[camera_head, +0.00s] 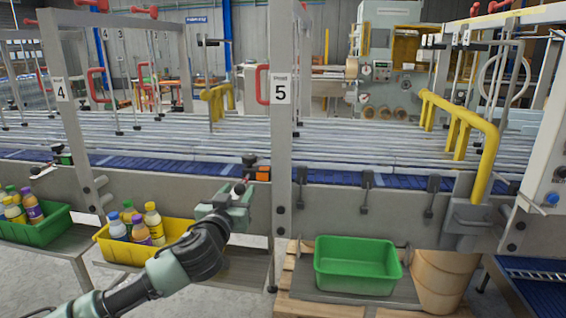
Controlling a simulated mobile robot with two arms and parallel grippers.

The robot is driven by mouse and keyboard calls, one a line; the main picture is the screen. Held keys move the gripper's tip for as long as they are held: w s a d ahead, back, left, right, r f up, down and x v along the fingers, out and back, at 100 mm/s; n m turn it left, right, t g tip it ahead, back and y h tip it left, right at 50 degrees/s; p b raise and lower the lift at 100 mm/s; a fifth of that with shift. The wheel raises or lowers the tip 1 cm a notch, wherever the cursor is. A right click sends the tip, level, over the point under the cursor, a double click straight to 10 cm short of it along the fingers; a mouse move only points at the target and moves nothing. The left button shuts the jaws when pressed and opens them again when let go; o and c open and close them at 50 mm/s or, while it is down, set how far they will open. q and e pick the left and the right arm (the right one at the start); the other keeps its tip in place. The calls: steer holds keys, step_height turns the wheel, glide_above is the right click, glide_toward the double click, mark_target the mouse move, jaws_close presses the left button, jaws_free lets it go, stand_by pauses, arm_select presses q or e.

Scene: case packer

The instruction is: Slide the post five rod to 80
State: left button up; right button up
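Post five (281,140) is a grey upright with a white "5" label, at the middle of the head view. Just left of it, at the edge of the blue conveyor belt, are an orange block (262,173) and a black clamp (249,160). A short rod with a small dark red knob (240,187) points from there toward me. My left gripper (238,192) is at this knob, left of post five. Its fingers are small and overlap the knob, so I cannot tell whether they grip it. No scale numbers are readable. My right gripper is out of view.
Below the conveyor, a yellow bin (112,250) with bottles stands beneath my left arm. A green bin (30,229) with bottles is at far left. An empty green bin (357,266) stands right of post five. A yellow rail (487,160) rises at right.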

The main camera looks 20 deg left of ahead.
arm_select(q)
jaws_close()
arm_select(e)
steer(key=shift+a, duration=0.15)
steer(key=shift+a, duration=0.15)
arm_select(q)
steer(key=shift+s+f, duration=0.1)
steer(key=shift+s+d, duration=0.1)
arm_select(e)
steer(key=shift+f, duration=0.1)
arm_select(q)
steer(key=shift+s, duration=0.35)
steer(key=shift+s+d, duration=0.15)
steer(key=shift+s, duration=0.25)
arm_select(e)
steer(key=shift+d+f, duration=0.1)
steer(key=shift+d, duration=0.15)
arm_select(q)
steer(key=shift+o, duration=0.2)
jaws_free()
